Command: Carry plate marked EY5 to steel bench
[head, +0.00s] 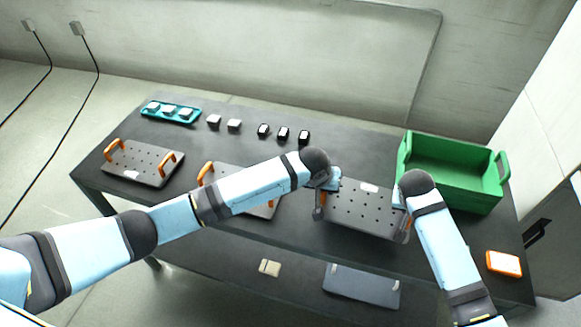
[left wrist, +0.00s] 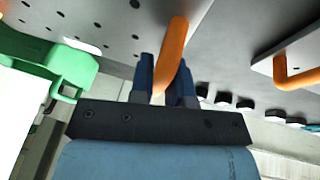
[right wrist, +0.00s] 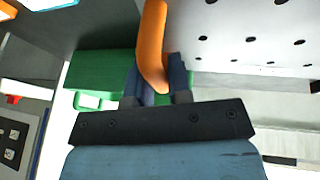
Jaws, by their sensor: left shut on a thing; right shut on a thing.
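A grey perforated plate (head: 363,208) with a small white label is between my two grippers at the right of the dark table. The label is too small to read. My left gripper (head: 325,195) is shut on its left orange handle, which the left wrist view shows between the fingers (left wrist: 166,75). My right gripper (head: 402,215) is shut on its right orange handle, seen in the right wrist view (right wrist: 152,60). I cannot tell whether the plate touches the table. I cannot pick out a steel bench.
On the dark table (head: 300,240) stand a green crate (head: 455,170) close right, a left plate (head: 140,163), a middle plate (head: 262,208) partly hidden by my arm, a teal tray (head: 171,112) and several small blocks (head: 283,133). An orange-edged box (head: 503,263) lies front right.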

